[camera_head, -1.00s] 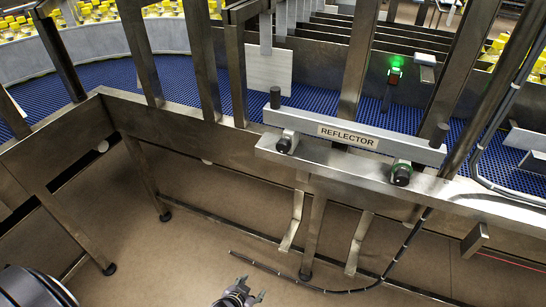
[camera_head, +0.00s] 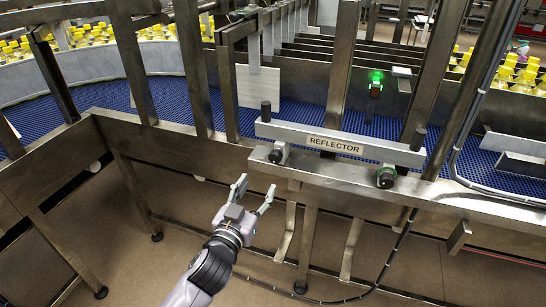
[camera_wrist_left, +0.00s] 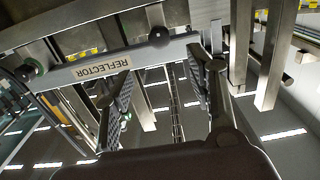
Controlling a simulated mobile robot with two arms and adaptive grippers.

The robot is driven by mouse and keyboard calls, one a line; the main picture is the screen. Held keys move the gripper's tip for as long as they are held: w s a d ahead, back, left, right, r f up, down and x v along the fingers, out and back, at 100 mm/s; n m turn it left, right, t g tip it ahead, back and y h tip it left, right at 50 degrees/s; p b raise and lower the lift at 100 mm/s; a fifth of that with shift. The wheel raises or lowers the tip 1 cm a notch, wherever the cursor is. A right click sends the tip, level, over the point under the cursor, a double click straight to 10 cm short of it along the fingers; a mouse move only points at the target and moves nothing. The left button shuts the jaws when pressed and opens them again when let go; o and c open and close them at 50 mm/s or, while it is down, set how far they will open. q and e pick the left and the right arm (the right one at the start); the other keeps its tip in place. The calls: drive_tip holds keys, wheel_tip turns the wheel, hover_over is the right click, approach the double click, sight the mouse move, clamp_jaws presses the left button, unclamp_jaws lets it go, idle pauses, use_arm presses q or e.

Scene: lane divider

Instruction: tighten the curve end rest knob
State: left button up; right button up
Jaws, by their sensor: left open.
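The grey bar labelled REFLECTOR (camera_head: 340,146) sits along the steel rail. Two dark round knobs are on its front: a left knob (camera_head: 279,153), nearer the conveyor's curve, and a right knob (camera_head: 386,176) with a green ring. I cannot tell how tight either is. My left gripper (camera_head: 256,187) is open and empty, below and left of the left knob and apart from it. In the left wrist view, the open fingers (camera_wrist_left: 160,78) frame the space below the bar. A dark knob (camera_wrist_left: 158,37) shows above them, and the green-ringed one (camera_wrist_left: 27,72) at the left.
The steel rail (camera_head: 190,157) with upright posts (camera_head: 190,65) runs across the front of the blue conveyor (camera_head: 219,105). Bent brackets (camera_head: 286,232) and a black cable (camera_head: 396,258) hang below the rail. A green lamp (camera_head: 376,78) glows behind the bar. The floor below is open.

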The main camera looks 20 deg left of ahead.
sight(275, 161)
use_arm(q)
drive_tip(key=w, duration=0.4)
drive_tip(key=w+p, duration=0.1)
drive_tip(key=w, duration=0.3)
drive_tip(key=w+p, duration=0.1)
drive_tip(key=w, duration=0.3)
drive_tip(key=shift+w+d, duration=0.25)
drive_tip(key=shift+w, duration=0.15)
drive_tip(key=shift+c, duration=0.2)
drive_tip(key=c, duration=1.1)
drive_tip(key=shift+m, duration=0.4)
drive_tip(key=shift+c, duration=0.2)
drive_tip(key=m, duration=0.3)
drive_tip(key=shift+m, duration=0.4)
drive_tip(key=m, duration=0.4)
drive_tip(key=shift+d+f+m+p, duration=0.1)
drive_tip(key=shift+f+m+p, duration=0.05)
drive_tip(key=shift+m+p, duration=0.15)
drive_tip(key=m, duration=0.5)
drive_tip(key=shift+d+f, duration=0.1)
drive_tip(key=shift+f+m+p, duration=0.15)
drive_tip(key=shift+m+p, duration=0.3)
drive_tip(key=shift+m, duration=1.75)
